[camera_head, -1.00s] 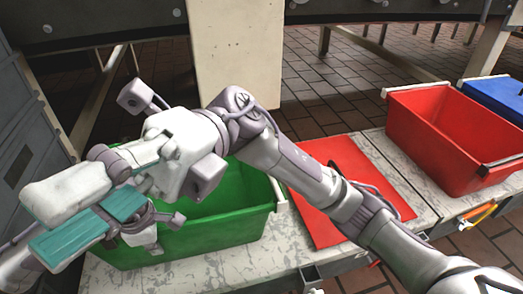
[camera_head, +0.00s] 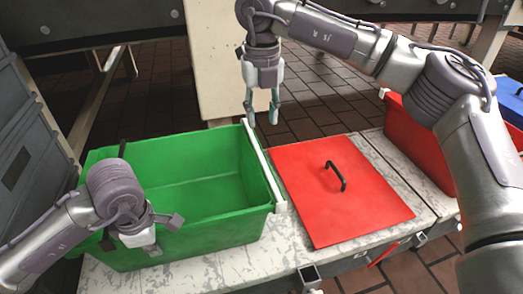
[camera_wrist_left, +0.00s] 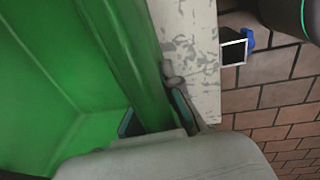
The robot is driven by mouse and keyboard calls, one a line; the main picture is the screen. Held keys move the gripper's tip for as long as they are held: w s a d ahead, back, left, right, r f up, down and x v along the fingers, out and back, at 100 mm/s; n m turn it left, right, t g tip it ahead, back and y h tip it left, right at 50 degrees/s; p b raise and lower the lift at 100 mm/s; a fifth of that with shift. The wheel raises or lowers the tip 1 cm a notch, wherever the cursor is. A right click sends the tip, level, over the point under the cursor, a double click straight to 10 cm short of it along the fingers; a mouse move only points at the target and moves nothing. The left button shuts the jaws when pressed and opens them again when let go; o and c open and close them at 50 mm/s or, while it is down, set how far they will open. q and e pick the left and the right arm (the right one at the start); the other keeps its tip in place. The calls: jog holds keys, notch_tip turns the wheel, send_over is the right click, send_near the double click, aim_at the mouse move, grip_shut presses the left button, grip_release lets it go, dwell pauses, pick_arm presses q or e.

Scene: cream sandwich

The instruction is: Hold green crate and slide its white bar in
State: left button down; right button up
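The green crate (camera_head: 205,190) stands on the left of the bench and also fills the left of the left wrist view (camera_wrist_left: 50,80). Its white bar (camera_head: 262,165) lies along the crate's right rim, from the far corner to the near right corner. My left gripper (camera_head: 152,232) is at the crate's near left side. In the left wrist view the crate wall lies between its teal fingers (camera_wrist_left: 153,115), one on each side, and it looks shut on the wall. My right gripper (camera_head: 262,116) is open and empty, pointing down near the bar's far end.
A red lid (camera_head: 320,215) with a black handle lies flat right of the crate. A red crate (camera_head: 410,125) stands behind my right arm, and a blue crate (camera_head: 508,92) is at the far right. A pale post (camera_head: 225,60) rises behind the bench.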

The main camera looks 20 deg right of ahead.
aim_at(261, 157)
notch_tip(261, 157, down, 10)
jog(key=shift+a+f, duration=0.1)
jog(key=shift+f, duration=0.1)
grip_shut()
dwell(0.4)
